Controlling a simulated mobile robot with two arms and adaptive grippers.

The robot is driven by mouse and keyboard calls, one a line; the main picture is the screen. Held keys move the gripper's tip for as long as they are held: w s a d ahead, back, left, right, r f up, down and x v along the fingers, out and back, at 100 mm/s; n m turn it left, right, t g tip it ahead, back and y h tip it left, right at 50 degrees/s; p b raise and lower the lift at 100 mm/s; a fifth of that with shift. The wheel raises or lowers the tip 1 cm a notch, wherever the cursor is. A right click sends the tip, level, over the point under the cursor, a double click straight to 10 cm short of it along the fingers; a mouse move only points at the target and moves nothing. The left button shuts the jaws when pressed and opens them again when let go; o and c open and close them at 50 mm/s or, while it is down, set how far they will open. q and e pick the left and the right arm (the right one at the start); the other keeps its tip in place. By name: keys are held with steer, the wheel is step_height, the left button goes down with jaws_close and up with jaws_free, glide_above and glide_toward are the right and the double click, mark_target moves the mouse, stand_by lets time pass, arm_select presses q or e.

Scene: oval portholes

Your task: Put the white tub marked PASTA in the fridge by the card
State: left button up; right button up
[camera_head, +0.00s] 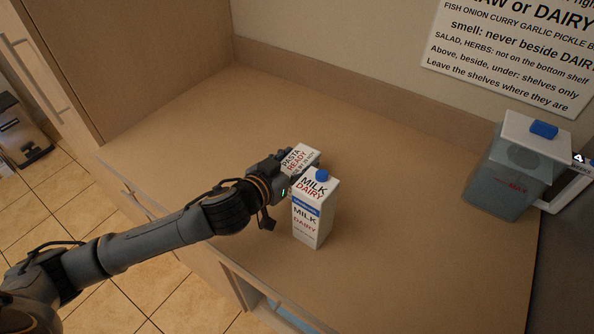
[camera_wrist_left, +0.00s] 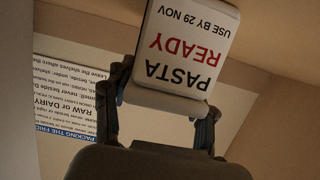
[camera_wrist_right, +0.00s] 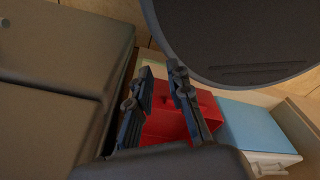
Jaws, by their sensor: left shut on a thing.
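The white tub marked PASTA READY (camera_head: 301,155) is at my left gripper (camera_head: 288,168), on or just above the counter behind the milk carton. In the left wrist view the tub (camera_wrist_left: 184,45) sits between the two fingers of the left gripper (camera_wrist_left: 162,112), which is shut on it. Its label also reads USE BY 29 NOV. The card (camera_head: 510,50) with the packing rules hangs on the wall at the upper right; it also shows upside down in the left wrist view (camera_wrist_left: 70,100). My right gripper (camera_wrist_right: 160,105) is empty with its fingers apart. The fridge inside is not recognisable.
A milk carton marked DAIRY (camera_head: 314,212) stands just in front of the tub. A clear jug-like container with a white lid (camera_head: 513,165) stands at the right. A red box (camera_wrist_right: 180,112) and a blue-lidded box (camera_wrist_right: 250,128) lie below the right gripper. The counter's middle right is clear.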

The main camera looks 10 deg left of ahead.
mark_target(297, 161)
arm_select(q)
steer(key=shift+c, duration=0.4)
